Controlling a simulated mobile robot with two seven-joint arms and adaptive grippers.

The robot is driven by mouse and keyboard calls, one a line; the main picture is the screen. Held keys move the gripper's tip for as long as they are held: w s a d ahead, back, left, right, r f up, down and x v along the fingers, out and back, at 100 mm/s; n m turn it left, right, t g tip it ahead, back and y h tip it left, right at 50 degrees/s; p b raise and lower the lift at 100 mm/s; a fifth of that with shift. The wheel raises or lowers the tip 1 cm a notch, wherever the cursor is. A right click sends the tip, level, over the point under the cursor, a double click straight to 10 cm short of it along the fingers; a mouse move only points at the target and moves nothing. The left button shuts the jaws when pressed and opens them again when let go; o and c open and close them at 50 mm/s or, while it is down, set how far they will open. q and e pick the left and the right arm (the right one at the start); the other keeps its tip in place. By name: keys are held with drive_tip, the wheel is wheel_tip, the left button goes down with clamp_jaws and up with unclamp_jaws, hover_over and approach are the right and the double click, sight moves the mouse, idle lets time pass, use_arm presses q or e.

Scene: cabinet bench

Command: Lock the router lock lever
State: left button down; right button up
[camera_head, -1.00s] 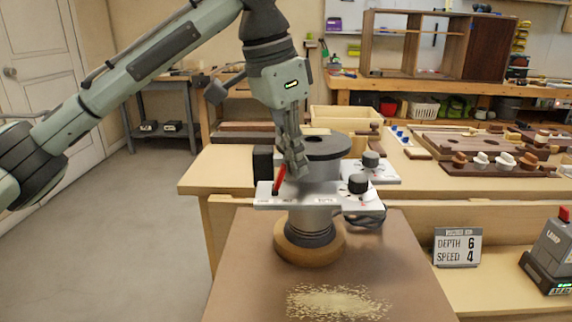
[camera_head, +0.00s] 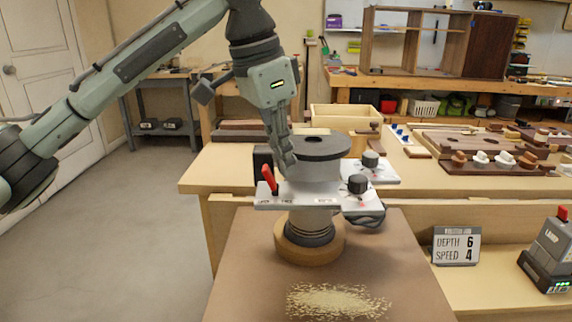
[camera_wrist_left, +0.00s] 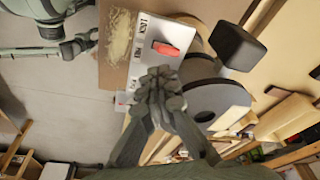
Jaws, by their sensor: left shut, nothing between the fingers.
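The router (camera_head: 309,205) stands upright on the brown board, with a light metal plate around its body. The red lock lever (camera_head: 269,179) rises from the plate's left part and leans to the left. It also shows in the left wrist view as a red tab (camera_wrist_left: 166,48) beside printed labels too blurred to read surely. My left gripper (camera_head: 288,166) is shut and empty, just right of the lever, in front of the router's dark round top. In the left wrist view its closed fingertips (camera_wrist_left: 160,82) are a little apart from the lever. My right gripper is not in view.
A black block (camera_head: 263,160) stands behind the lever. A sign (camera_head: 457,246) reads depth 6, speed 4. Wood shavings (camera_head: 338,301) lie on the open board in front.

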use_arm(q)
drive_tip(key=shift+d+r, duration=0.3)
drive_tip(key=shift+r, duration=0.2)
drive_tip(key=shift+d+r, duration=0.25)
drive_tip(key=shift+r, duration=0.2)
drive_tip(key=d+v, duration=0.1)
drive_tip(key=v, duration=0.5)
drive_tip(key=shift+w+r, duration=0.35)
drive_tip(key=shift+r, duration=0.15)
